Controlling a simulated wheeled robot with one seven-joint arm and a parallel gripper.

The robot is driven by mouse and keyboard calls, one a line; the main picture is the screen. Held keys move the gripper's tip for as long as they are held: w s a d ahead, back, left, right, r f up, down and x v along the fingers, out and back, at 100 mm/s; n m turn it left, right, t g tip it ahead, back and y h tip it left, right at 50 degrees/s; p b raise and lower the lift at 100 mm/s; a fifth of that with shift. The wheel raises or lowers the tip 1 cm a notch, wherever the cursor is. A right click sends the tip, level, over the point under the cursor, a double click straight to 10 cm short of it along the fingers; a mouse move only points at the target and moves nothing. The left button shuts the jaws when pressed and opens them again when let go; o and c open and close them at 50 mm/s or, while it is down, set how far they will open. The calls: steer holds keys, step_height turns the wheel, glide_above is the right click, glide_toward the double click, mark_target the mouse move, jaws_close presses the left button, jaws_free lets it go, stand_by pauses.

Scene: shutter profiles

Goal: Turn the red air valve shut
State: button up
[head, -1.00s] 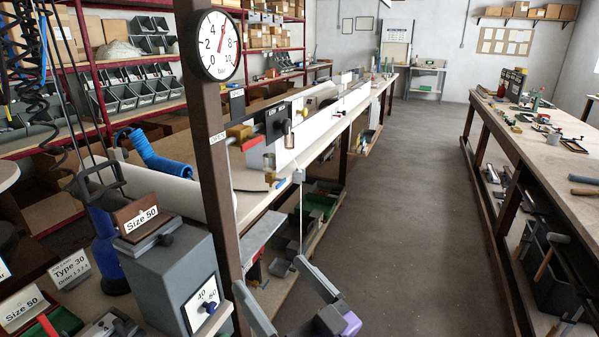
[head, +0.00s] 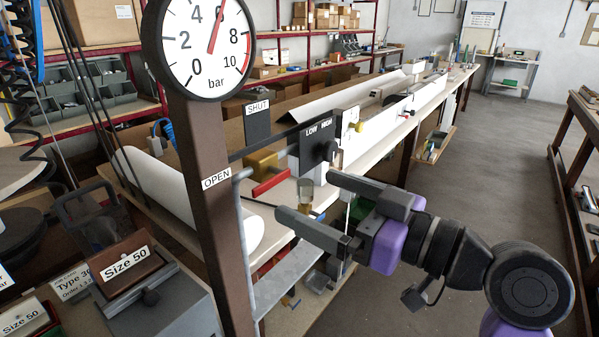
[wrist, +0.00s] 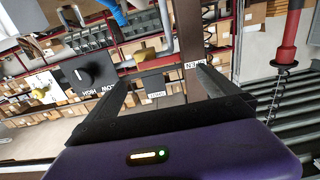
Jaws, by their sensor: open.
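The red valve handle (head: 270,184) sits at the brass valve body (head: 261,163), right of the brown post, in the head view. It slants, with its lower-left end toward the OPEN label (head: 216,179). The SHUT plate (head: 257,108) stands above the valve. My gripper (head: 309,198) is open and empty, right of the handle and apart from it. In the wrist view, which is turned over, the brass valve body (wrist: 145,53) and SHUT plate (wrist: 155,89) appear around the gap between my fingers (wrist: 160,76); the handle is hard to make out there.
A round gauge (head: 205,42) on the post (head: 212,200) reads about 6 bar. A black LOW/HIGH knob (head: 325,150) is just above my gripper. A grey pipe (head: 243,220) runs beside the post. A white roll (head: 185,195) lies on the bench behind. The aisle floor is clear.

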mark_target(274, 179)
steer(key=shift+p+x, duration=0.8)
steer(key=shift+x, duration=3.1)
steer(key=c, duration=2.1)
